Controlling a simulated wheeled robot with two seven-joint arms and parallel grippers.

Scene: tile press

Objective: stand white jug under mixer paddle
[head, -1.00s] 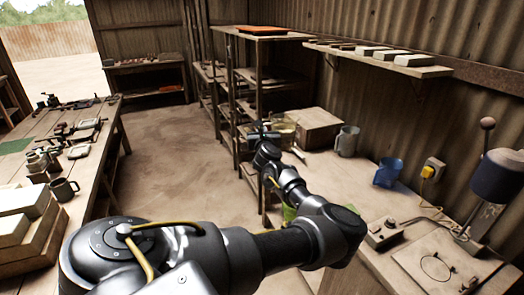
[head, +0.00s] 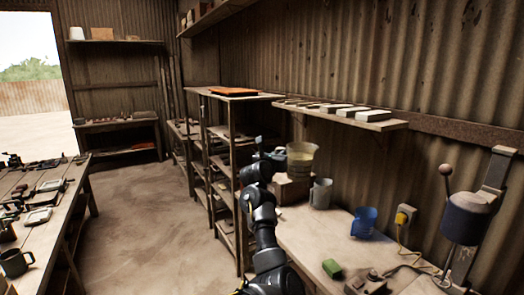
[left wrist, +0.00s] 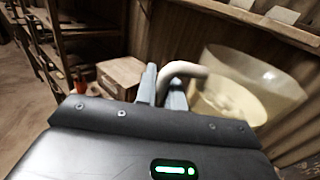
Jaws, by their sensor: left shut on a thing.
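The white jug (head: 302,158) is translucent and cream-coloured inside, and it also shows in the left wrist view (left wrist: 258,85). My left gripper (head: 272,156) is shut on its handle, with the two fingers on either side of the handle in the left wrist view (left wrist: 163,88). The jug is held up above the bench, roughly upright, in front of the box. The mixer (head: 466,217) stands at the right end of the bench, with a dark blue motor housing and a lever. My right gripper is not in view.
A brown box (head: 290,190), a grey mug (head: 320,193) and a blue jug (head: 364,222) stand along the back of the bench. A green block (head: 332,268) lies near the front. A wall shelf (head: 345,117) with tiles hangs above. A wooden rack (head: 222,150) stands left.

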